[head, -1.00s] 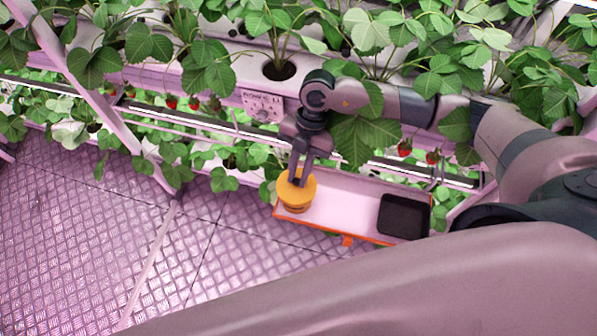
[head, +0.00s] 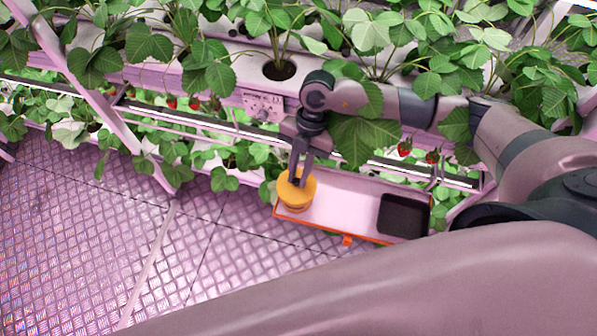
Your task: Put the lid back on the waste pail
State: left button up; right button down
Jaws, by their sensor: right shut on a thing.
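The yellow lid (head: 300,193) is in the right gripper (head: 297,180), which points down and is shut on it. Under the lid a little more yellow-orange shows, most likely the waste pail (head: 295,208), at the left end of a shelf tray. The lid covers most of it, so I cannot tell whether the lid is fully seated or just above it. My left gripper is not in view.
The pale tray (head: 340,205) has an orange rim and holds a black box (head: 404,216) at its right end. Strawberry plants (head: 360,135) with red berries (head: 404,148) hang around my right arm. A white panel (head: 262,105) is on the rack behind. The floor (head: 150,240) at left is clear.

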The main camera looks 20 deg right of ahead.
jog(key=c, duration=1.6)
grip_release()
jog(key=shift+o, duration=0.8)
jog(key=o, duration=0.4)
jog(key=shift+c, duration=0.2)
notch_tip(320, 180, up, 7)
jog(key=p, duration=0.5)
jog(key=shift+p, duration=0.35)
